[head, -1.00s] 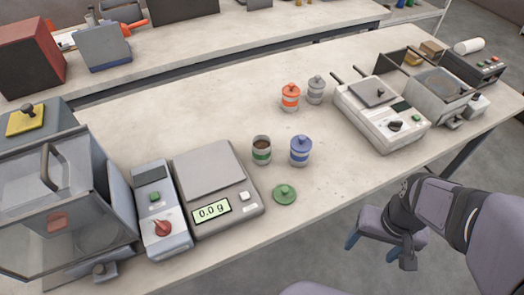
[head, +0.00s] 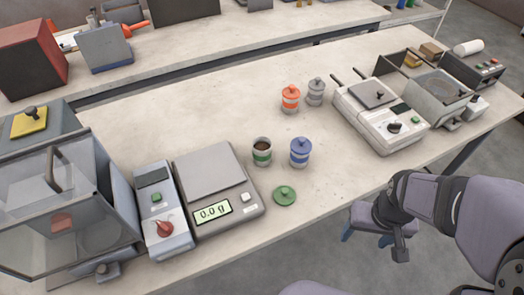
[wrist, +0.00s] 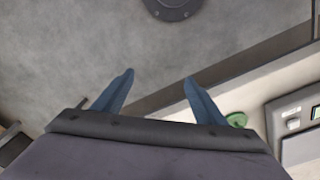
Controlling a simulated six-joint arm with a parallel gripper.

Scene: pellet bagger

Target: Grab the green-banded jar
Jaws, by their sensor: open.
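The green-banded jar (head: 262,152) stands upright and uncovered on the table, with dark brown contents showing at its mouth. Its likely lid, a green disc with a knob (head: 285,195), lies on the table in front of it. My gripper (head: 368,237) is off the table's front edge at the lower right, well away from the jar. In the wrist view my gripper (wrist: 158,80) has its two blue fingers apart with nothing between them. The green lid (wrist: 237,119) shows there at the right; the jar is not visible in that view.
A blue-banded jar (head: 300,152) stands close to the right of the green-banded one. A scale (head: 212,172) reading 0.0 g is at its left. Orange (head: 290,99) and grey (head: 315,92) jars stand behind. A sealer-like device (head: 380,112) is at the right. The table front is mostly clear.

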